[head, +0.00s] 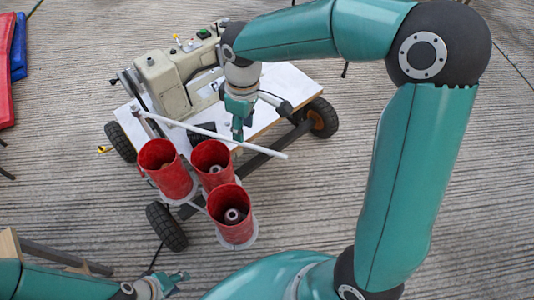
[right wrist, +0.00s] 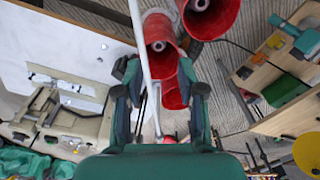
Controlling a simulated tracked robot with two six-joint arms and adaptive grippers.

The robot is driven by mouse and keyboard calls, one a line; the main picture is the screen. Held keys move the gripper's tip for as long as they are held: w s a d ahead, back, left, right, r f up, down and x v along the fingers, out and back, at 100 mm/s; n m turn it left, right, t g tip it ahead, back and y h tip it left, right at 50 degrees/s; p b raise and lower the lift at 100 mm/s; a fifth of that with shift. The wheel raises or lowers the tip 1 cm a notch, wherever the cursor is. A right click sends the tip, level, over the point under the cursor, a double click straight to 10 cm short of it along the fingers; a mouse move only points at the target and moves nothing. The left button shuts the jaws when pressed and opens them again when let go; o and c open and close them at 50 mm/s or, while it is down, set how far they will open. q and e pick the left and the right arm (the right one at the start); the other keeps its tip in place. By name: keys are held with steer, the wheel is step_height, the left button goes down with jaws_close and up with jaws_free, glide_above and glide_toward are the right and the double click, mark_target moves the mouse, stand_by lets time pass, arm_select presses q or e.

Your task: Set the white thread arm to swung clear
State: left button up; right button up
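In the right wrist view the white thread arm (right wrist: 146,62) passes lengthwise between my fingers. My right gripper (head: 238,134) is at the rod, right of the cups. Its fingers stand apart in the right wrist view (right wrist: 162,92), with a gap on each side of the rod. My left gripper (head: 178,283) is low at the bottom left, far from the rod; its finger opening is too small to tell.
A beige sewing machine (head: 163,82) stands on a white-topped wheeled cart (head: 283,82). A wooden shelf unit (right wrist: 290,62) with tools shows in the right wrist view. Bare floor lies around the cart.

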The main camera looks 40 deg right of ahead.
step_height(320, 180, up, 5)
steer(key=h+b, duration=0.1)
glide_above(263, 149)
steer(key=a, duration=0.1)
arm_select(q)
step_height(263, 149, down, 6)
steer(key=b, duration=0.3)
steer(key=shift+b, duration=0.35)
arm_select(e)
steer(key=shift+n, duration=0.3)
steer(key=f, duration=1)
steer(key=d+f, duration=0.1)
steer(key=f, duration=0.5)
jaws_close()
